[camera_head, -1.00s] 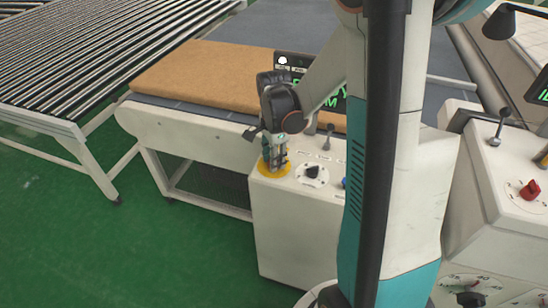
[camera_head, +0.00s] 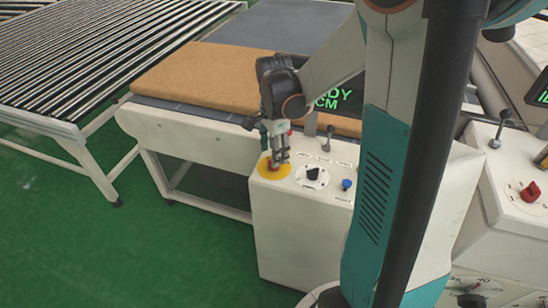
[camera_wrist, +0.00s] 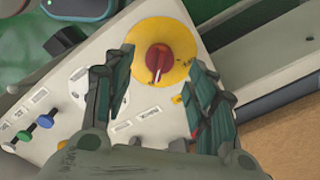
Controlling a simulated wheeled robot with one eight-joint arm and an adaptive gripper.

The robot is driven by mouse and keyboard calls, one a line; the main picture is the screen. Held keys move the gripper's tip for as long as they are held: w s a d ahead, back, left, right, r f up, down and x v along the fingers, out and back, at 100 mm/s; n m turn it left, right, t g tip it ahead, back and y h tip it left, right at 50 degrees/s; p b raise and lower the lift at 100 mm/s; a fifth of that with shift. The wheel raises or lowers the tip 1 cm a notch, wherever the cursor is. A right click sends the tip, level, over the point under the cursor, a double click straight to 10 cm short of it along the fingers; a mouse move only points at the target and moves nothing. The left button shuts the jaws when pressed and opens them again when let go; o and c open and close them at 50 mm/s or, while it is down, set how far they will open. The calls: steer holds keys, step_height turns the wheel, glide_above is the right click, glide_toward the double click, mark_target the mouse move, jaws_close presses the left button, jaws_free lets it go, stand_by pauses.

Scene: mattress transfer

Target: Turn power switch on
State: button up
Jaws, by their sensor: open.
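The power switch (camera_head: 273,167) is a red rotary knob on a round yellow plate at the left end of a white control box. In the wrist view the red knob (camera_wrist: 158,58) sits at the middle of the yellow plate (camera_wrist: 181,40), with a pale line along its handle. My gripper (camera_head: 278,158) points down over the plate's right part. In the wrist view my gripper (camera_wrist: 160,90) has its fingers spread on either side of the knob's near end, apart from it and empty. Fingertip height above the plate is hard to tell.
The control box (camera_head: 300,230) also bears a black selector knob (camera_head: 312,174), a blue button (camera_head: 346,184) and a lever (camera_head: 329,138). A brown mattress (camera_head: 205,75) lies on the conveyor behind. A second panel with a red knob (camera_head: 532,190) stands at the right. Green floor is free at left.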

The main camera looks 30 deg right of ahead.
step_height(320, 180, up, 8)
stand_by(0.7)
